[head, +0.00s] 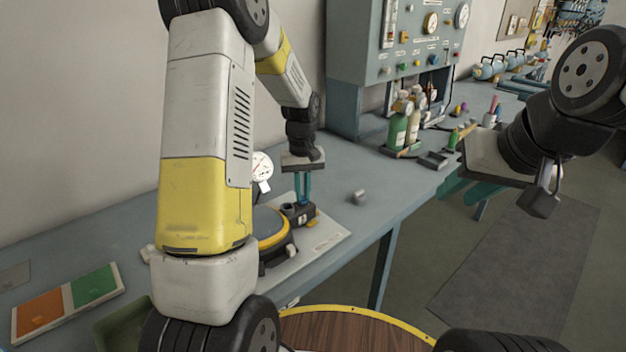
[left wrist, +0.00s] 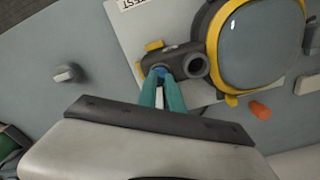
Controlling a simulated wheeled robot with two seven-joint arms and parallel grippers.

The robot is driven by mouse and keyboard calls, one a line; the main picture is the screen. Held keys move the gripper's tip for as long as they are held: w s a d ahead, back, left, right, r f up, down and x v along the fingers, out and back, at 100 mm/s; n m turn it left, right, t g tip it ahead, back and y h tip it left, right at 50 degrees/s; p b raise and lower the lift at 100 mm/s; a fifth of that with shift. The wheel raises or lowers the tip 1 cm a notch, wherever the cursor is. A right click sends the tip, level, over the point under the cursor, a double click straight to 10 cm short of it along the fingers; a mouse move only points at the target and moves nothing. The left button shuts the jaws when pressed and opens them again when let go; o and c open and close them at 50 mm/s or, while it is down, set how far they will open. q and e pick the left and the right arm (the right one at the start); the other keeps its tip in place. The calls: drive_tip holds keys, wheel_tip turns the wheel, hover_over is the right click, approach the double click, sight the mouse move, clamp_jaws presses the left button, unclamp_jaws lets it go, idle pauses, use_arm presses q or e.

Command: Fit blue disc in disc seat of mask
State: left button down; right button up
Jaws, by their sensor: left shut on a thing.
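The mask (head: 272,235) lies on a pale board on the bench, partly hidden by my left arm. In the left wrist view the mask (left wrist: 224,52) shows a yellow rim, a clear lens and a dark side fitting (left wrist: 178,64) with a round open port. My left gripper (head: 303,200) points down over this fitting, its teal fingers shut. A sliver of the blue disc (left wrist: 158,71) shows between the fingertips, at the fitting's left end. I cannot tell whether it is seated. My right gripper (head: 472,188) hangs beyond the bench edge, its teal fingers apart and empty.
A small grey knob (head: 358,198) lies on the bench right of the mask. A tray with orange and green panels (head: 68,300) is at the left. Green bottles (head: 398,130) stand below the gauge panel (head: 415,45). An orange plug (left wrist: 260,110) lies near the mask.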

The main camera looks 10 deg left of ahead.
use_arm(q)
drive_tip(key=shift+f, duration=0.1)
drive_tip(key=c, duration=1.9)
unclamp_jaws()
drive_tip(key=shift+f, duration=0.1)
drive_tip(key=o, duration=0.5)
drive_tip(key=shift+r, duration=3.95)
